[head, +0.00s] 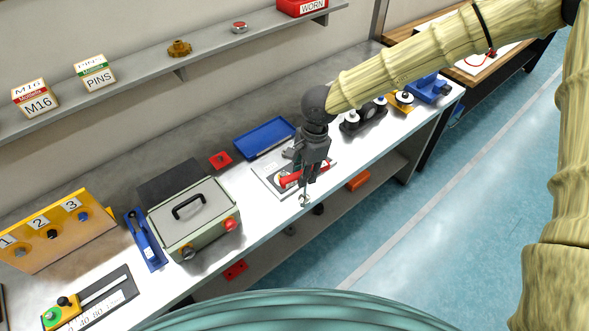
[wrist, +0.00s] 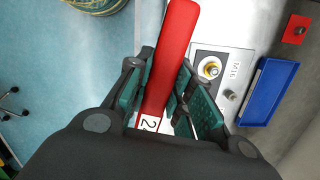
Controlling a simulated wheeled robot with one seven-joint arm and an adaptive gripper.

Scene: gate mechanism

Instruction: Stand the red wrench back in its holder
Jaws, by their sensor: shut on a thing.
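My gripper (head: 312,170) hangs above the front part of the bench and is shut on the red wrench (head: 289,181). In the wrist view the red wrench (wrist: 173,55) lies between the green finger pads (wrist: 168,98), with a white label reading 2 near its lower end. In the head view the wrench is tilted, nearly level, and partly hidden by the fingers. A yellow-orange panel (head: 60,232) marked 1, 2 and 3, with dark and coloured knobs or pegs, stands at the left. I cannot tell whether it is the wrench's holder.
A grey-green box (head: 193,217) with a handle stands left of my gripper. A blue tray (head: 264,138) and red block (head: 220,160) lie behind. A grey plate (wrist: 221,68) lies under the gripper. Black and yellow fixtures (head: 363,118) stand to the right. A shelf (head: 150,79) runs above.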

